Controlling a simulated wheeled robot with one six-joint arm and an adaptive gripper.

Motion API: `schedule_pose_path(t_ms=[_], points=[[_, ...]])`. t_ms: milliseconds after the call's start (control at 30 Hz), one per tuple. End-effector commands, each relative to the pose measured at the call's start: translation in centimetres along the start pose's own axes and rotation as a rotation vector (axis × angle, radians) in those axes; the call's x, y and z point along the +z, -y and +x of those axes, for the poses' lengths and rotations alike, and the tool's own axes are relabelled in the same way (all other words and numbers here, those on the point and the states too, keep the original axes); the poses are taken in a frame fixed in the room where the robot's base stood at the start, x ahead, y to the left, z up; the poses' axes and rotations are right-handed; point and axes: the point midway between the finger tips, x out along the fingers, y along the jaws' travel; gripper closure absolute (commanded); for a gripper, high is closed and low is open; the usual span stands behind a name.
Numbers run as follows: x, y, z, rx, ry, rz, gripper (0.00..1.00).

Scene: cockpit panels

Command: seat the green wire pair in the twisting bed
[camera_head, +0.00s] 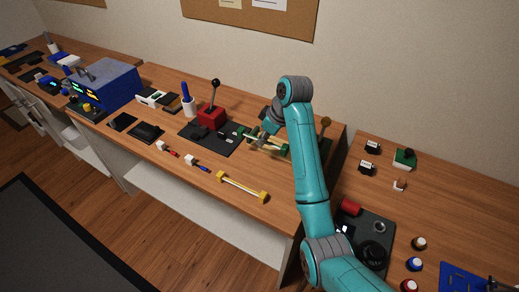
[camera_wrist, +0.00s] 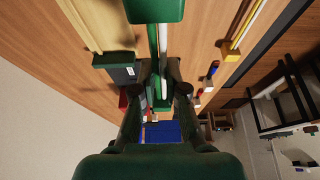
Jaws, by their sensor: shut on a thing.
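The green wire pair has a green wire and a white wire (camera_wrist: 163,45) running side by side between green end blocks. The near block (camera_wrist: 155,10) is at the top of the wrist view and the other (camera_wrist: 162,106) lies beyond the fingers. My gripper (camera_wrist: 160,84) is shut on the pair around its middle, and the wires run between the fingers. In the head view my gripper (camera_head: 262,141) is low over the bench, left of my teal arm. A dark block with a white label and pale rails (camera_wrist: 115,68), probably the twisting bed, is beside the pair. I cannot tell whether they touch.
A yellow-ended wire pair (camera_head: 243,187) lies at the bench's front edge. A red lever box (camera_head: 211,115) stands on a dark mat left of my gripper.

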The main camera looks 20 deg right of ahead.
Motion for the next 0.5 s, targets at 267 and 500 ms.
schedule_pose_path(t_ms=[267,500], points=[[1.9,-7.1,0.2,-0.002,0.0,0.004,1.0],[2.7,-8.4,0.8,-0.003,-0.001,0.002,1.0]])
